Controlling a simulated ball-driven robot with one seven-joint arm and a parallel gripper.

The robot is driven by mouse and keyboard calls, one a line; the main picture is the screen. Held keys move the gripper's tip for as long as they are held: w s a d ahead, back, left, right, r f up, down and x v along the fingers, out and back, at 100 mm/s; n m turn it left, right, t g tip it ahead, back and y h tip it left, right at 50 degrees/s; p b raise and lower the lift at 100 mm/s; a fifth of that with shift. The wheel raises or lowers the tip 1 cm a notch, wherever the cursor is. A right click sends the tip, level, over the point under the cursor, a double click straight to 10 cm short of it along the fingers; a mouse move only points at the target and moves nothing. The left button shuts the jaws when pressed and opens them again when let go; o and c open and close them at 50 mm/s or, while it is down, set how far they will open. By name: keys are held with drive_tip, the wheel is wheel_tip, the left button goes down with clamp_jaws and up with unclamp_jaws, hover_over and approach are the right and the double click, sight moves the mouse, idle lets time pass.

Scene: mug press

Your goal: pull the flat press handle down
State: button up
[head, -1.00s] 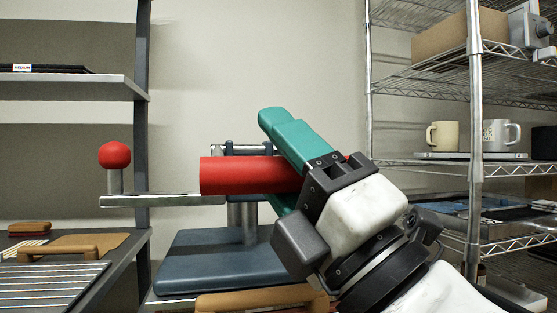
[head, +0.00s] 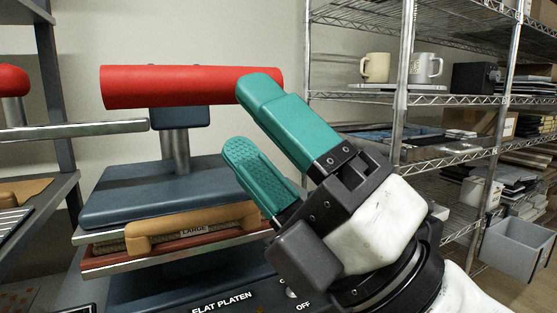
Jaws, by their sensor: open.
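The flat press handle is a thick red horizontal bar (head: 170,87) at the upper left of the head view. It sits above the dark blue upper plate (head: 150,188) of the press. My gripper (head: 248,118) has two teal fingers, spread apart and empty. The upper finger's tip overlaps the right end of the red bar in the picture; I cannot tell whether it touches. The lower finger is below the bar, beside the right edge of the blue plate.
A tan piece labelled LARGE (head: 195,230) lies under the blue plate. A metal bar with a red knob (head: 12,80) is at left. Wire shelves (head: 460,98) with two mugs stand at right, with a grey bin (head: 517,250) below.

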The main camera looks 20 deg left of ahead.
drive_tip(key=shift+v, duration=1.1)
